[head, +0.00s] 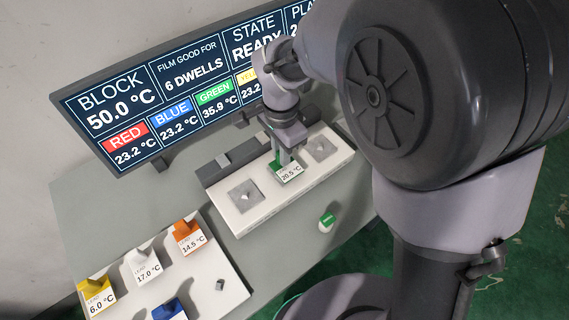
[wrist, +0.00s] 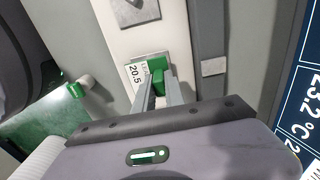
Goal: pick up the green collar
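The green collar (wrist: 158,66), a green piece with a white label reading 20.5, sits on the white block strip in the wrist view. It also shows in the head view (head: 275,163), partly hidden by my gripper (head: 286,157). My gripper (wrist: 161,82) reaches down over it from above. Its two grey fingers stand close together, one on each side of the collar's green upright part, which fills the gap between them. The collar appears to rest at the strip's middle place, and I see no clear gap under it.
The white strip (head: 242,222) has bare metal plates on both sides of the collar. A small white cylinder with a green top (head: 327,221) stands in front. A white tray (head: 232,291) at lower left holds yellow, white, orange and blue pieces. A display board (head: 130,113) stands behind.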

